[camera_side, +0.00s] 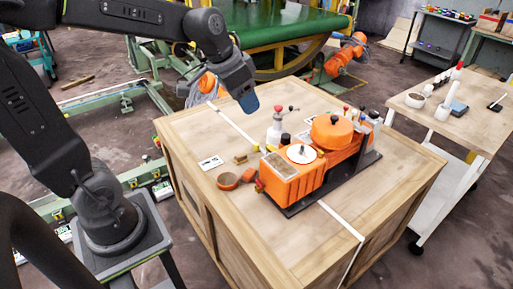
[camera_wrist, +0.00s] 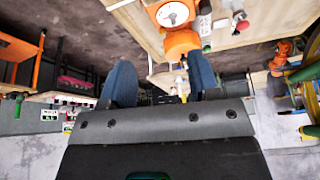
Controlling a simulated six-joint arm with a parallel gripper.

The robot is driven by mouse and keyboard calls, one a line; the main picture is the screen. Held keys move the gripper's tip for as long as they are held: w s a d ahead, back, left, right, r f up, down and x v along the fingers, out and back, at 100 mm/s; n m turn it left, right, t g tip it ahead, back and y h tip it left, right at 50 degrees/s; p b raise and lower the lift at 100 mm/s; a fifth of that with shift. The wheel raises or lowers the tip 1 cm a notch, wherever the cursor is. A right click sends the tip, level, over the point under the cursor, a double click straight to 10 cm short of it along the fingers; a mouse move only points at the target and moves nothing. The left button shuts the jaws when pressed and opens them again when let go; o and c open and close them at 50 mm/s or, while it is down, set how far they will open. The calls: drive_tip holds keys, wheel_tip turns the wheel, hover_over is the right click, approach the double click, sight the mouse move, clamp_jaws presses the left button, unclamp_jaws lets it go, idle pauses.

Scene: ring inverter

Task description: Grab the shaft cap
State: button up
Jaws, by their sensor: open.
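An orange machine (camera_side: 290,185) on a dark base plate stands on a wooden crate (camera_side: 235,125). On its top is a white disc (camera_side: 301,153) with a small dark centre; the disc also shows in the wrist view (camera_wrist: 172,14). An orange dome (camera_side: 331,131) sits at the machine's back right. I cannot tell which small part is the shaft cap. My gripper (camera_side: 248,103) hangs above the crate's far left part, apart from the machine. In the wrist view my gripper (camera_wrist: 162,80) has its two blue fingers wide apart, with nothing held between them.
A white bottle (camera_side: 274,134) and a dark cup (camera_side: 285,140) stand behind the machine. A brown bowl (camera_side: 228,181), a brass block (camera_side: 240,159) and a white card (camera_side: 211,162) lie to its left. A side table (camera_side: 470,125) stands at right. The crate's front right is clear.

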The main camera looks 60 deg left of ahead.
drive_tip(key=w+a+f+m, duration=0.1)
drive_tip(key=w+a+f, duration=0.4)
drive_tip(key=w+a, duration=0.4)
drive_tip(key=m+h, duration=0.1)
drive_tip(key=m, duration=0.1)
hover_over(256, 144)
drive_tip(key=s+a, duration=0.1)
drive_tip(key=s, duration=0.1)
drive_tip(key=shift+g, duration=0.3)
wheel_tip(256, 144, down, 29)
drive_tip(key=shift+a+r, duration=0.1)
drive_tip(key=shift+a, duration=0.05)
drive_tip(key=shift+x, duration=3.15)
drive_tip(key=shift+w+r, duration=0.1)
drive_tip(key=shift+c, duration=0.5)
drive_tip(key=c, duration=0.9)
